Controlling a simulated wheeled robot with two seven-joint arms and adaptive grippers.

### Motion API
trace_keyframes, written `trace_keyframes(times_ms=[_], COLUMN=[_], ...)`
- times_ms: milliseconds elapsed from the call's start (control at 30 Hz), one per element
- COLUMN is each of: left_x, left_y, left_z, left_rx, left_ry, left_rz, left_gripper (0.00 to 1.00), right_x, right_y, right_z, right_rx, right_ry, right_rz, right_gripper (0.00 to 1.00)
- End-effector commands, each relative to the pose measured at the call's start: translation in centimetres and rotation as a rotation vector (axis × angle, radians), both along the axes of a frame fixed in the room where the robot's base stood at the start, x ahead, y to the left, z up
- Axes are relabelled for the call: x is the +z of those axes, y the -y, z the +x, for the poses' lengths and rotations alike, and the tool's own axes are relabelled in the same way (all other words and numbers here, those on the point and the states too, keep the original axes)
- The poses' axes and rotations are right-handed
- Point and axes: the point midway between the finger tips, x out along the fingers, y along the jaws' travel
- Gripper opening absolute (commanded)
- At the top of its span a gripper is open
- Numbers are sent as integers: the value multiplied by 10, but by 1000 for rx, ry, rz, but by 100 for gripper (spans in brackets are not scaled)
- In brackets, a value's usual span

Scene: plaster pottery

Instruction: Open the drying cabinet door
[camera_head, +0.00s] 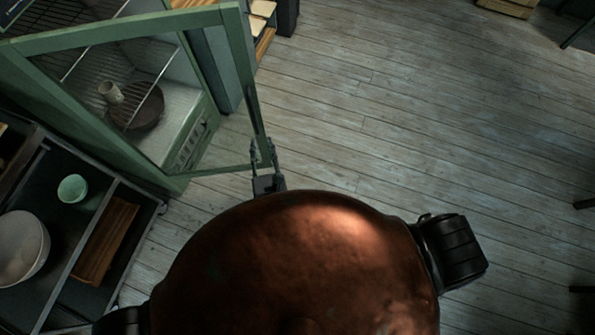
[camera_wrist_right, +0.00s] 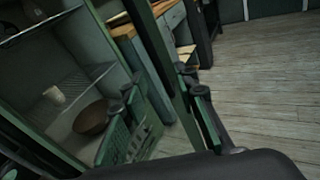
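The drying cabinet (camera_head: 208,122) is a green case at the upper left with wire shelves inside. Its green-framed glass door (camera_head: 252,70) stands open at an angle, its free edge clear of the case. A dark upright handle (camera_head: 256,112) is on that edge. My right gripper (camera_head: 264,150) is at the lower end of the free edge. In the right wrist view its fingers (camera_wrist_right: 158,88) are apart, with the green door edge (camera_wrist_right: 160,50) between them, closer to the right finger. Whether either finger touches it is unclear. My left gripper is not in view.
A light cup (camera_head: 111,92) and a brown bowl (camera_head: 138,108) are inside the cabinet. A dark shelf unit (camera_head: 150,205) at lower left holds a green bowl (camera_head: 72,188) and a pale bowl (camera_head: 22,245).

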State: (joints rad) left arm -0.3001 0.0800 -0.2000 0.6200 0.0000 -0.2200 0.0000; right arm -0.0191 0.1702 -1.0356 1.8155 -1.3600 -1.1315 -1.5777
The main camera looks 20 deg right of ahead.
Motion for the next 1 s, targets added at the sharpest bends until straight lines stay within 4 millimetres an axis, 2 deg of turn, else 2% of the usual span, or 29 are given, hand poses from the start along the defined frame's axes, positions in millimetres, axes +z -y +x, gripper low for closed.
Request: trace_keyframes(times_ms=[433, 1000], left_x=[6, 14], left_y=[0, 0], left_z=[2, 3], left_rx=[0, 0], left_ry=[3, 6], left_rz=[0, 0], left_gripper=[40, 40], right_x=[-79, -181], right_y=[28, 65], right_z=[18, 18], right_rx=[-65, -176], right_ry=[-166, -357], right_rz=[178, 392], right_gripper=[28, 28])
